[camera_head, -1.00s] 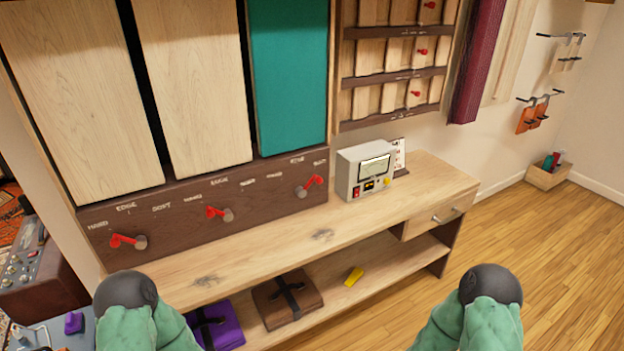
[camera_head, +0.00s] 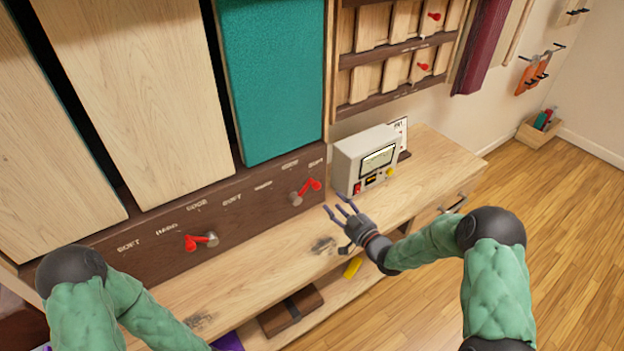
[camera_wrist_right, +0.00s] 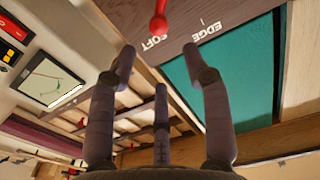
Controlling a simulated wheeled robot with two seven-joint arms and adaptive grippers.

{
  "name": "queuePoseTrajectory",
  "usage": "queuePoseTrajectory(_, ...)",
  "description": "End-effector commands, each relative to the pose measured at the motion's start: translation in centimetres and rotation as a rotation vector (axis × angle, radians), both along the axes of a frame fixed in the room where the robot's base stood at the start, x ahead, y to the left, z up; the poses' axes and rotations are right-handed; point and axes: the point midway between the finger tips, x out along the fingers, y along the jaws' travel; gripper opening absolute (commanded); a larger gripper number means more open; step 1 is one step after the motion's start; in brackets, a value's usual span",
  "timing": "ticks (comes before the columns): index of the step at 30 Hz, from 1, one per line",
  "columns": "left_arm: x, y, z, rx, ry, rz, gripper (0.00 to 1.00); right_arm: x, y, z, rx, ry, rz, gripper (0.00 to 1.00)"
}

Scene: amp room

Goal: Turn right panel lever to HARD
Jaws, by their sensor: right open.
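The right panel lever (camera_head: 308,188), a red handle on a grey pivot, sits on the dark brown strip below the teal panel (camera_head: 270,80). Its handle points up and right, toward the SOFT label. In the right wrist view the red knob (camera_wrist_right: 158,24) shows at the top, beside the SOFT and EDGE labels. My right gripper (camera_head: 341,210) is open and empty, just below and right of the lever, apart from it. Its spread fingers (camera_wrist_right: 159,62) also show in the wrist view. My left arm is at the lower left; its gripper is out of view.
Another red lever (camera_head: 200,241) sits farther left on the strip (camera_head: 150,250). A grey meter box (camera_head: 365,160) stands on the wooden bench (camera_head: 440,165), close to the right hand. A yellow object (camera_head: 352,268) lies on the lower shelf. The floor at right is clear.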

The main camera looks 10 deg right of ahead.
Motion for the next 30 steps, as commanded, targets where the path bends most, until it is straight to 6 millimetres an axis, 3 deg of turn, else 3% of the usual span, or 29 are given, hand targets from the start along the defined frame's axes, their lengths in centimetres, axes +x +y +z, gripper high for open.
queuePoseTrajectory(15,0.0,0.0,-1.4,0.000,0.000,0.000,0.40,7.8,3.0,-0.2,0.001,0.001,0.001,0.50)
queuePoseTrajectory(21,0.0,0.0,-1.6,0.000,0.000,0.000,0.40,9.3,3.4,-0.2,0.002,0.004,0.000,0.50)
queuePoseTrajectory(30,0.0,0.0,-1.6,0.000,0.000,0.000,0.40,9.5,3.5,-0.1,0.001,0.005,-0.001,0.50)
